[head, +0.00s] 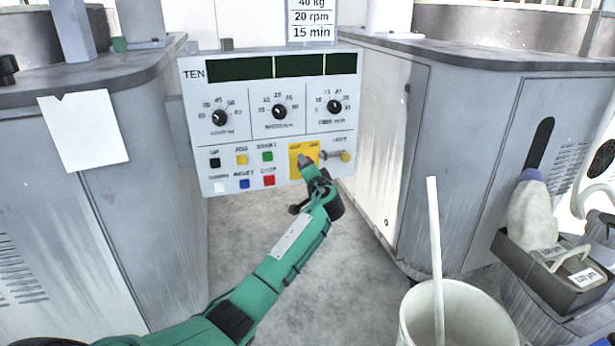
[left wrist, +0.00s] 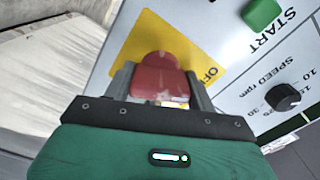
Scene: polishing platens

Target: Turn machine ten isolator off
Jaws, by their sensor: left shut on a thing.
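The control panel marked TEN (head: 190,140) stands between two grey machines, with dials above and buttons below. Its isolator is a red handle (left wrist: 160,78) on a yellow plate (left wrist: 133,38) in the left wrist view. The word OFF shows on the plate beside the handle. In the head view the yellow plate (head: 296,150) is at the lower right of the panel, and my gripper mostly hides the handle. My left gripper (head: 308,165) is at the plate, its fingers on both sides of the red handle, shut on it. It also shows in the left wrist view (left wrist: 160,88). My right gripper is not in view.
A green START button (head: 267,156) and a red STOP button (head: 269,180) sit left of the plate. A small knob (head: 345,156) is close on its right. A white bucket (head: 455,318) with a stick and a dark caddy (head: 560,285) stand at the right. Open floor lies below the panel.

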